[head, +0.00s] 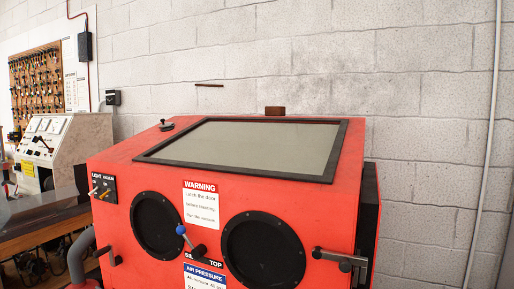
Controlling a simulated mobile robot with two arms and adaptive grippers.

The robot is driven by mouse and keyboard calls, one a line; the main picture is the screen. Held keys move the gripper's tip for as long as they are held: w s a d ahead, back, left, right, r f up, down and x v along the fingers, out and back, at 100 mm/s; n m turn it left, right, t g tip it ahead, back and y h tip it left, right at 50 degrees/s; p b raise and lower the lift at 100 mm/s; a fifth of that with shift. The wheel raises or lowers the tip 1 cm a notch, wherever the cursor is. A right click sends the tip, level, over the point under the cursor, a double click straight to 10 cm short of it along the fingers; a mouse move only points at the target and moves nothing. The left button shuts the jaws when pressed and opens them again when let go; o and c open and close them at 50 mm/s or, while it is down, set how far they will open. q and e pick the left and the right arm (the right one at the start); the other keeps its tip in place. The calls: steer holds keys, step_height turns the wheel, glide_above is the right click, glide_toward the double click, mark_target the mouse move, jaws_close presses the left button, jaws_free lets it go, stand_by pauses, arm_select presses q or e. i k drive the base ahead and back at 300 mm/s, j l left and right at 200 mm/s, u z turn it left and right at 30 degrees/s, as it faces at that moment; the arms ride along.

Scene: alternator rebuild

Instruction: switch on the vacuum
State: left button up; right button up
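A black switch panel (103,182) is on the upper left of the red blast cabinet's front (130,260). Its labels read LIGHT and VACUUM. A pale light toggle (93,191) is on its left and an orange-yellow vacuum toggle (106,194) on its right. Both are too small to tell their positions for certain. Neither of my grippers is in view, and nothing covers the panel.
The cabinet has a window (250,145), two round black glove ports (157,226), a blue-knobbed lever (181,230) and a right-side latch (340,259). A bench with a test unit (70,150) stands at left. A grey hose (78,257) runs beside the cabinet.

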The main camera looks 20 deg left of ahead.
mark_target(108, 191)
steer(key=u, duration=1.7)
steer(key=i+j, duration=0.55)
